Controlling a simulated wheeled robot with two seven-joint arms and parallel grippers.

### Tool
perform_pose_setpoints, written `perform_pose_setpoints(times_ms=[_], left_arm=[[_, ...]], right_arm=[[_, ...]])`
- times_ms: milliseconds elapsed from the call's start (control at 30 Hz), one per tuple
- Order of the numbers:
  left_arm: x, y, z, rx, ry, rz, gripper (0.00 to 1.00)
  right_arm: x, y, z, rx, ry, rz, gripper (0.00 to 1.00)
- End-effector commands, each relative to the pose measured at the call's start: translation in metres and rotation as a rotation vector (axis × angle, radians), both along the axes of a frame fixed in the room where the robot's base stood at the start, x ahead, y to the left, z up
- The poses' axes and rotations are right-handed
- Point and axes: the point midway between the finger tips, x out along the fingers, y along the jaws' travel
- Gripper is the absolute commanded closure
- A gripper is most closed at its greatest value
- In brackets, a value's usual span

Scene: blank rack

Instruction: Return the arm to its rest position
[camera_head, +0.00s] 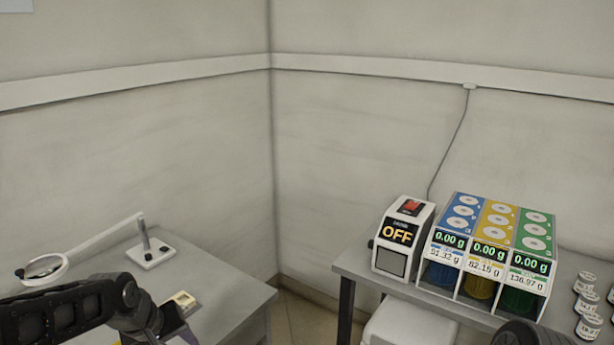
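My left arm (62,312) comes in from the lower left over the left table. Its black links bend downward near the bottom edge, and its gripper is not visible. A dark rounded part (530,334) at the bottom right, in front of the right table, looks like part of my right arm. No fingers of the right gripper show. I cannot tell what either gripper holds.
The left table (228,302) bears a magnifier lamp (88,245) and a small yellowish item (183,301). The right table (362,267) bears a box reading OFF (389,262), a rack with blue, yellow and green columns (488,222), and white jars (590,325). A gap separates the tables.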

Motion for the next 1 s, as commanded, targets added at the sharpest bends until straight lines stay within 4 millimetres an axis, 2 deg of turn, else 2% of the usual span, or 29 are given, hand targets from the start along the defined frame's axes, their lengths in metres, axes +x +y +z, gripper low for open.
perform_pose_setpoints(times_ms=[133, 233, 300, 367, 400, 500, 600, 700, 800, 1000], left_arm=[[0.007, -0.049, -0.08, -0.035, -0.078, -0.15, 0.58], [-0.014, -0.09, -0.151, -0.051, -0.108, -0.241, 0.58], [-0.041, -0.114, -0.196, -0.055, -0.103, -0.286, 0.58], [-0.071, -0.131, -0.23, -0.058, -0.078, -0.316, 0.58], [-0.094, -0.141, -0.25, -0.06, -0.052, -0.332, 0.58], [-0.152, -0.161, -0.288, -0.077, 0.036, -0.36, 0.58], [-0.2, -0.175, -0.31, -0.101, 0.134, -0.383, 0.58], [-0.232, -0.184, -0.322, -0.12, 0.201, -0.409, 0.58], [-0.245, -0.189, -0.329, -0.128, 0.231, -0.425, 0.58], [-0.246, -0.191, -0.329, -0.129, 0.233, -0.43, 0.58]], right_arm=[[0.0, 0.0, 0.0, 0.0, 0.0, 0.0, 1.0], [0.0, 0.0, 0.0, 0.0, 0.0, 0.0, 1.0], [0.0, 0.0, 0.0, 0.0, 0.0, 0.0, 1.0], [0.0, 0.0, 0.0, 0.0, 0.0, 0.0, 1.0], [0.0, 0.0, 0.0, 0.0, 0.0, 0.0, 1.0], [0.0, 0.0, 0.0, 0.0, 0.0, 0.0, 1.0], [0.0, 0.0, 0.0, 0.0, 0.0, 0.0, 1.0], [0.0, 0.0, 0.0, 0.0, 0.0, 0.0, 1.0], [0.0, 0.0, 0.0, 0.0, 0.0, 0.0, 1.0], [0.0, 0.0, 0.0, 0.0, 0.0, 0.0, 1.0]])
